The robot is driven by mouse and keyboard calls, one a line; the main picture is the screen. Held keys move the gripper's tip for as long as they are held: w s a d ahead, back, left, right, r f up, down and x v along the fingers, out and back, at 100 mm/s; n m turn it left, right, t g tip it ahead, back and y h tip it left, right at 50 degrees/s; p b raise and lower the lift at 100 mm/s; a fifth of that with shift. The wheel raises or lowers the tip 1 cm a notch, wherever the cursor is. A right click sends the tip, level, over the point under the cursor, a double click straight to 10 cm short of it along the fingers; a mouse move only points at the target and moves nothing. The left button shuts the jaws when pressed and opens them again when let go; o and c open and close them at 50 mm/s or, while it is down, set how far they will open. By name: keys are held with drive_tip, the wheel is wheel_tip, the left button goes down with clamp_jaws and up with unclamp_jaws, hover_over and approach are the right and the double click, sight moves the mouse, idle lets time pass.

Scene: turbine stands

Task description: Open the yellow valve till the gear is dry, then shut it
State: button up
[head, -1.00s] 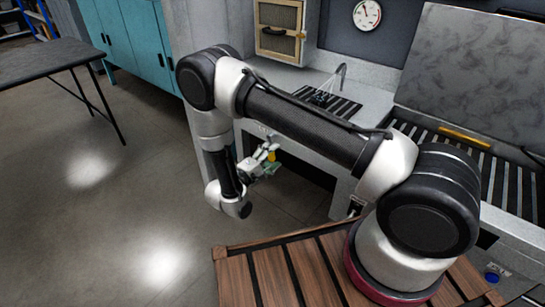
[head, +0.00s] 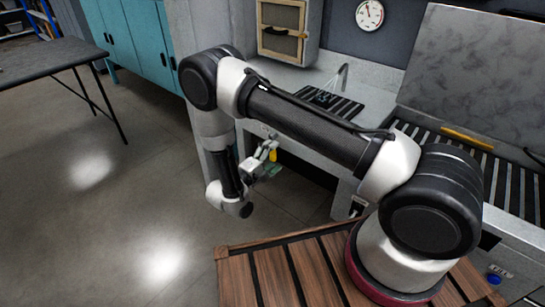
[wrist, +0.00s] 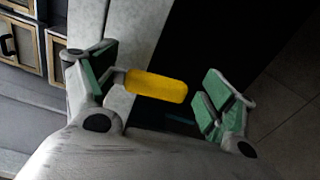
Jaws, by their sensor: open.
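The yellow valve handle (head: 273,155) is on the front of the grey bench, low under the sink. In the wrist view the yellow handle (wrist: 157,86) lies between the two open fingers of my gripper (wrist: 160,97), its metal stem close to the left finger. A gap shows between the handle and the right finger. My gripper also shows in the head view (head: 265,162), small beside the handle. A small dark gear (head: 324,97) sits on the slatted drain under a thin curved spout (head: 343,72). Whether it is wet is too small to tell.
A wooden-framed cabinet (head: 281,30) and a round gauge (head: 369,15) are on the wall behind. A slatted bed with a raised grey lid (head: 470,70) stands at right. A dark table (head: 45,60) stands at far left. Open floor (head: 110,220) lies left of my arm.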

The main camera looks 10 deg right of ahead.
drive_tip(key=v, duration=1.2)
drive_tip(key=s+d+f+n+g, duration=0.2)
drive_tip(key=s+d+n+g, duration=0.2)
drive_tip(key=s+d, duration=0.1)
drive_tip(key=s+d+r+m+y, duration=0.4)
drive_tip(key=s+d+r+y, duration=0.1)
drive_tip(key=r, duration=0.8)
drive_tip(key=s+d+r+m+g+y, duration=0.1)
drive_tip(key=s+d+r+m+y, duration=0.3)
drive_tip(key=s+d+r, duration=0.3)
drive_tip(key=s+d+r+m+g+y, duration=0.1)
drive_tip(key=s+d+r+m+y, duration=0.3)
drive_tip(key=d+r, duration=0.7)
wheel_tip(320, 180, up, 10)
drive_tip(key=shift+s+f+y, duration=0.25)
drive_tip(key=shift+s+y, duration=0.55)
drive_tip(key=shift+s, duration=0.15)
